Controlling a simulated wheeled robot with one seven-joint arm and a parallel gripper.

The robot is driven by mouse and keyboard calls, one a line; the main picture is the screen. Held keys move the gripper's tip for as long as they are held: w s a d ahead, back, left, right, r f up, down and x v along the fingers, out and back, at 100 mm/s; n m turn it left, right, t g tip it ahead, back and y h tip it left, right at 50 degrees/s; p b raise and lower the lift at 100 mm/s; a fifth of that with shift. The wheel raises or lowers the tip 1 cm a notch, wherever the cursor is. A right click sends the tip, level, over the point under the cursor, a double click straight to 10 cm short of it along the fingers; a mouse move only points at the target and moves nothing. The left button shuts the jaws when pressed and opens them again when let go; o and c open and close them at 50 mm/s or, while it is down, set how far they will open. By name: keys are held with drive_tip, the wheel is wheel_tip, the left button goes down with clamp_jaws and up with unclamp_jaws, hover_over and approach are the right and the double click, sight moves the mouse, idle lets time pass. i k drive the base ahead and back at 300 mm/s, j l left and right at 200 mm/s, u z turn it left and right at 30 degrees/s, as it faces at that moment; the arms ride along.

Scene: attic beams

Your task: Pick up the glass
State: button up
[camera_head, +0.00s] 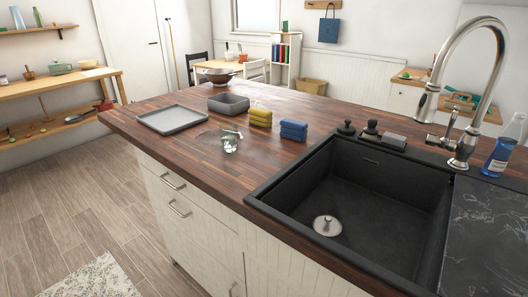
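A clear glass (231,141) is on the dark wooden countertop (185,148), left of the sink. It is small and see-through, so its exact outline and whether it stands upright are hard to tell. It is in front of a grey square dish and left of a yellow sponge stack. My gripper is not in view, and nothing touches the glass that I can see.
A grey tray (172,119), a grey square dish (228,104), yellow sponges (261,117) and blue sponges (293,130) stand near the glass. The black sink (365,185) with a tall metal faucet (468,130) is to the right. Wooden floor (70,205) is open at left.

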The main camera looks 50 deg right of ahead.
sight(229, 130)
drive_tip(key=z, duration=0.45)
drive_tip(key=i+z, duration=0.25)
drive_tip(key=z, duration=0.25)
drive_tip(key=i+j+z, duration=0.2)
drive_tip(key=z, duration=0.3)
drive_tip(key=i+j+z, duration=0.2)
drive_tip(key=z, duration=0.3)
drive_tip(key=i+j, duration=0.2)
drive_tip(key=j, duration=0.15)
drive_tip(key=i+j+z, duration=0.15)
drive_tip(key=j, duration=0.15)
drive_tip(key=i+j, duration=0.2)
drive_tip(key=j, duration=0.15)
drive_tip(key=i+j+z, duration=0.1)
drive_tip(key=j, duration=0.25)
drive_tip(key=i+j+z, duration=0.1)
drive_tip(key=j, duration=0.3)
drive_tip(key=i+j, duration=0.25)
drive_tip(key=i, duration=0.2)
